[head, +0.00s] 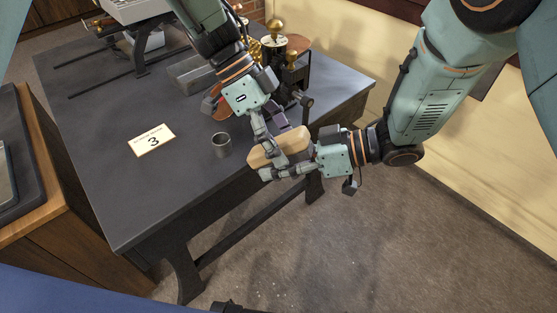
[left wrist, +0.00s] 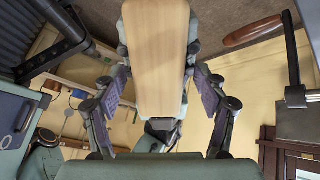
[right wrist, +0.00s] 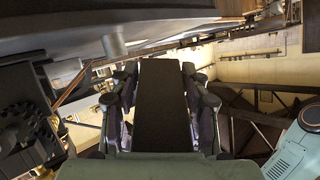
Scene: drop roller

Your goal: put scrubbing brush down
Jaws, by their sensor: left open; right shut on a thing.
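The scrubbing brush (head: 260,157) has a pale wooden back and is in the air at the table's front right edge. My right gripper (head: 277,160) is shut on it from the right. In the right wrist view, its dark side (right wrist: 163,105) lies between the fingers. My left gripper (head: 272,132) is open just above and behind the brush. In the left wrist view, the wooden back (left wrist: 155,60) stands between the spread fingers. I cannot tell whether they touch it. The dark table (head: 110,190) is left of the brush.
A small grey metal cup (head: 221,145) stands near the brush at the table edge. A card marked 3 (head: 151,140) lies left of it. Brass and dark apparatus (head: 275,45) stands behind the left gripper. The table's front left is clear. A wooden cabinet (head: 50,200) stands at left.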

